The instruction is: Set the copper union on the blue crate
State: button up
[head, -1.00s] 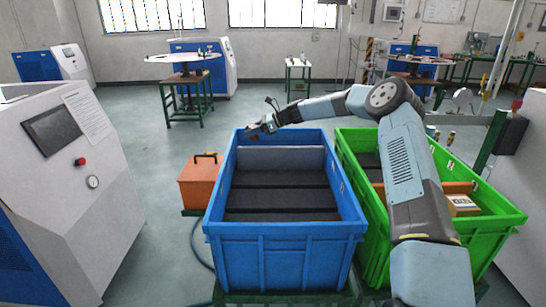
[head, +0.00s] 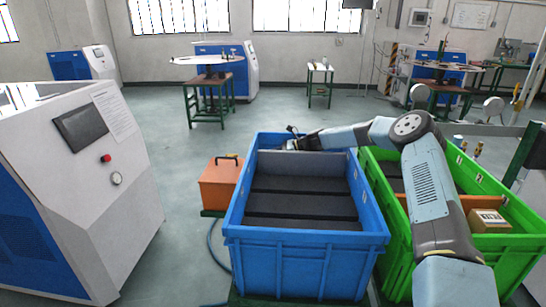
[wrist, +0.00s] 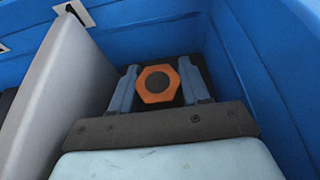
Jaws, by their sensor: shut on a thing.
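The blue crate (head: 306,240) stands at the centre of the head view, open at the top, with a dark ribbed floor. My gripper (head: 290,144) is at its far end, low by the far rim, and small in that view. In the wrist view my gripper (wrist: 160,80) is shut on the copper union (wrist: 144,83), an orange-brown hexagonal ring with a dark centre between the two fingers. It is between the blue crate walls and a grey panel (wrist: 62,90). I cannot tell whether the union touches a surface under it. The union is not discernible in the head view.
A green crate (head: 508,262) with a cardboard box (head: 488,221) stands right of the blue crate, under my arm. An orange box (head: 220,186) is on the left. A white-and-blue machine (head: 95,190) stands far left. Open floor lies between machine and crate.

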jog(key=o, duration=1.1)
jog(key=shift+d, duration=0.1)
jog(key=v, duration=0.7)
jog(key=shift+d+r, duration=0.15)
jog(key=shift+d, duration=0.05)
